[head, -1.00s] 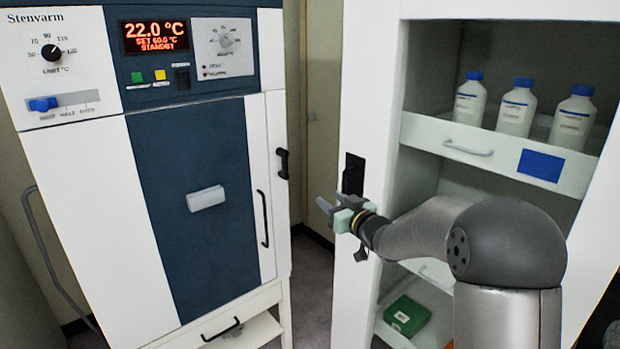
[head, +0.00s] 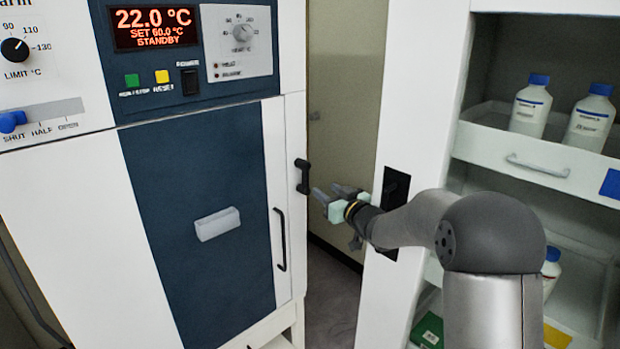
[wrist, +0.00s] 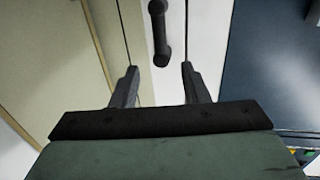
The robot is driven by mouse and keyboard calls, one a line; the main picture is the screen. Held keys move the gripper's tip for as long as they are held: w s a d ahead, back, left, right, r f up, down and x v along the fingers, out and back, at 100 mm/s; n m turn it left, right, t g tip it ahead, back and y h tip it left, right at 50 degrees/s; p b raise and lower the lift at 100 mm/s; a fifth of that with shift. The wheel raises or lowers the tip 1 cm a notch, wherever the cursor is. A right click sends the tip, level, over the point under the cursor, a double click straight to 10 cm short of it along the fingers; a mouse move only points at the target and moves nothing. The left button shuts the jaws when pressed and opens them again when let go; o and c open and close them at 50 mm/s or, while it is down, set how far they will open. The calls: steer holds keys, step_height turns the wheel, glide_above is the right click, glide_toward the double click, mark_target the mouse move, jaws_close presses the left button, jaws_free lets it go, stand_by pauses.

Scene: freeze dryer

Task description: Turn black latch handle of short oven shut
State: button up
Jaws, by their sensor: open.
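The short oven (head: 200,180) stands at the left with a white and dark blue front. Its black latch handle (head: 303,177) is on the narrow white side strip at the oven's right edge and points roughly up and down. My gripper (head: 333,193) is open and empty, just right of the latch handle in the head view. In the wrist view the latch handle (wrist: 160,32) lies ahead, between the lines of the two fingers (wrist: 156,85), and its lower end is near the fingertips. I see no contact.
A long thin black door handle (head: 280,240) is left of the latch. A white cabinet (head: 400,130) with drawers and blue-capped bottles (head: 531,105) stands at the right, close behind my arm. A gap with bare floor (head: 330,290) lies between oven and cabinet.

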mark_target(307, 176)
steer(key=p+x, duration=0.2)
steer(key=x, duration=0.7)
steer(key=shift+w+a, duration=0.25)
steer(key=shift+c, duration=0.2)
jaws_close()
